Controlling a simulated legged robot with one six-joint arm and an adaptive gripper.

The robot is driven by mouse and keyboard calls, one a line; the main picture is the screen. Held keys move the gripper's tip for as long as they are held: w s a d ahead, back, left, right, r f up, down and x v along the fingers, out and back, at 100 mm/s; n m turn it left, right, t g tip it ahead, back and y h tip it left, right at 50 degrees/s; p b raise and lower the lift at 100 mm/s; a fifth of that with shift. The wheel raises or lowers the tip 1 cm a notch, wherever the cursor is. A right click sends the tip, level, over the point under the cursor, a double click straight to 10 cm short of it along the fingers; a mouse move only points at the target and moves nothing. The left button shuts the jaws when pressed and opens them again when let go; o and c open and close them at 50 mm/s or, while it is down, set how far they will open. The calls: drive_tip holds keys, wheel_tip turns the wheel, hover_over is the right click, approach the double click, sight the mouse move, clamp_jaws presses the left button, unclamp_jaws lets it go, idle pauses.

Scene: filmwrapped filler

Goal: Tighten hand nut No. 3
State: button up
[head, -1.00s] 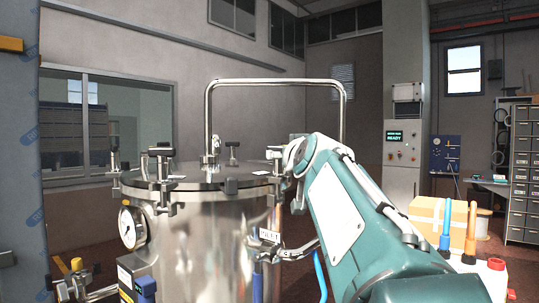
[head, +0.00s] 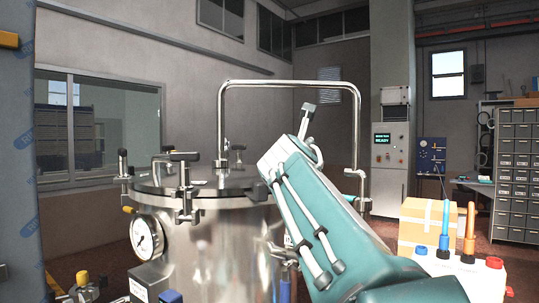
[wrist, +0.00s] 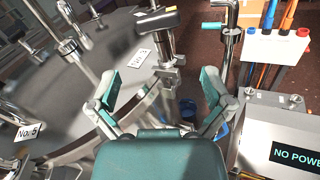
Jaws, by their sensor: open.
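Hand nut No. 3 (wrist: 157,20), a dark T-handle on a metal stem, stands at the lid's edge in the wrist view. The white tag (wrist: 138,57) beside it seems to read No. 3. My gripper (wrist: 160,88) is open and empty, its teal-padded fingers apart on either side of the clamp below the handle, not visibly touching it. The steel vessel (head: 205,250) stands in front of me.
Another T-handled nut (head: 184,158) stands at the lid's front edge. A tag reading No. 5 (wrist: 28,132) lies left in the wrist view. A bent pipe (head: 290,84) arches over the lid. A pressure gauge (head: 146,237) is on the vessel's side. A carton (head: 425,224) stands right.

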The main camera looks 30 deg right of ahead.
drive_tip(key=shift+n+h, duration=0.3)
drive_tip(key=shift+n, duration=0.6)
drive_tip(key=x, duration=1)
drive_tip(key=shift+w+a+r, duration=0.25)
drive_tip(key=shift+w+r, duration=0.05)
drive_tip(key=shift+d, duration=0.15)
drive_tip(key=shift+d, duration=0.1)
drive_tip(key=c, duration=0.8)
